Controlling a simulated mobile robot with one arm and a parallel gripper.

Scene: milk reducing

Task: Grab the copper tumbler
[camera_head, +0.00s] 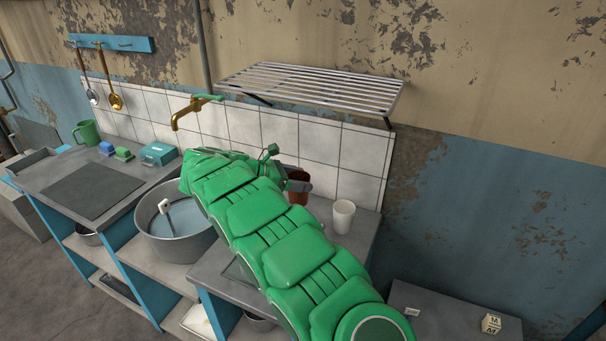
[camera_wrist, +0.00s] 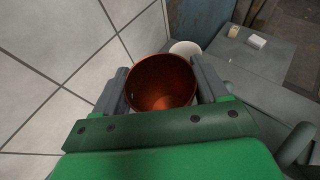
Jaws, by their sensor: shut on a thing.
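The copper tumbler (camera_wrist: 161,84) shows in the wrist view, between the two grey fingers of my gripper (camera_wrist: 160,90). Its round, open rim faces the camera and its inside is empty. My gripper is shut on it, one finger on each side. In the head view the tumbler (camera_head: 298,188) stands out as a reddish-brown shape behind my green arm, near the tiled wall. My gripper (camera_head: 297,185) is partly hidden there by my arm. I cannot tell whether the tumbler's base touches the counter.
A white cup (camera_head: 343,216) stands on the counter just right of the tumbler. A slatted metal rack (camera_head: 312,88) juts from the wall above. A brass tap (camera_head: 187,113) and a large metal basin (camera_head: 172,249) are to the left. A lower grey surface (camera_head: 440,318) lies at the right.

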